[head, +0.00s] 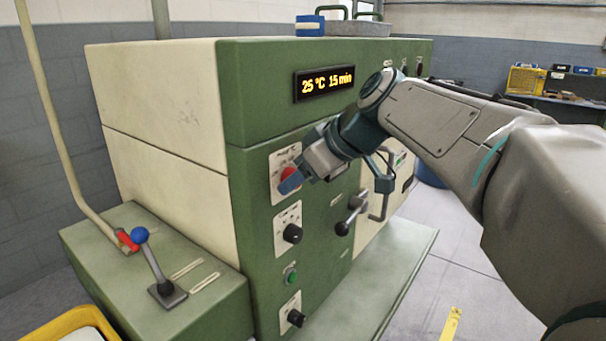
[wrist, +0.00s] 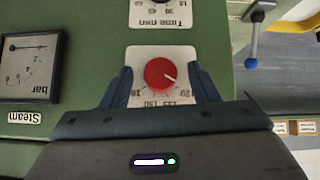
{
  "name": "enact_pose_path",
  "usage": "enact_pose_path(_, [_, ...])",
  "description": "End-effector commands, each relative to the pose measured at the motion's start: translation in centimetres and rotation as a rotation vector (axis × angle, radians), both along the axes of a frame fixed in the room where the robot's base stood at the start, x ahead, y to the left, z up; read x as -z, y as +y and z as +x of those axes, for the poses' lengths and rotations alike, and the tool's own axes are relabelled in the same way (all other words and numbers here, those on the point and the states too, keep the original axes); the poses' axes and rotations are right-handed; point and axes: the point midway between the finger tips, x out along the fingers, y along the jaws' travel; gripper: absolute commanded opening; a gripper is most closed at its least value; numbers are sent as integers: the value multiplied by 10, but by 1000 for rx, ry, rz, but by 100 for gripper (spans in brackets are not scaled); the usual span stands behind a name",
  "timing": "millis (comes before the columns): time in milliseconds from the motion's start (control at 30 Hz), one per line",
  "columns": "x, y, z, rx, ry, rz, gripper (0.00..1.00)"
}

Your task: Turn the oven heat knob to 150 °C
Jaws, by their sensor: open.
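The red round heat knob (wrist: 160,74) sits on a white dial plate (wrist: 185,54) in the wrist view, which looks upside down. Its white pointer line aims to the lower right; the plate's numbers are partly hidden by my gripper. My gripper (wrist: 162,88) is open, with one dark blue finger on each side of the knob and a visible gap to it. In the head view, my gripper (head: 291,184) is at the front panel and covers part of the red knob (head: 288,173). The display (head: 324,83) on the green oven (head: 255,115) reads 25 °C 15 min.
Below the heat dial are a black time knob (head: 292,234), a green button (head: 291,278) and another black knob (head: 296,318). A blue-ball lever (head: 140,236) stands at the left. A pressure gauge (wrist: 31,66) is beside the dial in the wrist view.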

Motion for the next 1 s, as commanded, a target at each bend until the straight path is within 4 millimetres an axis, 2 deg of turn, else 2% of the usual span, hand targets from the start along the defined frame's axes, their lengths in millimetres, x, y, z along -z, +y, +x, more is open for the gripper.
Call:
enact_pose_path(200, [0,0,0,-1,1,0,55])
enact_pose_path(233, [0,0,0,-1,1,0,50])
enact_pose_path(367, [0,0,0,-1,1,0,13])
enact_pose_path(400, [0,0,0,-1,1,0,11])
enact_pose_path(467, [0,-4,0,1,2,0,11])
enact_pose_path(767, [1,-1,1,-1,38,26,11])
enact_pose_path(1000, [1,-1,3,-2,151,114,11])
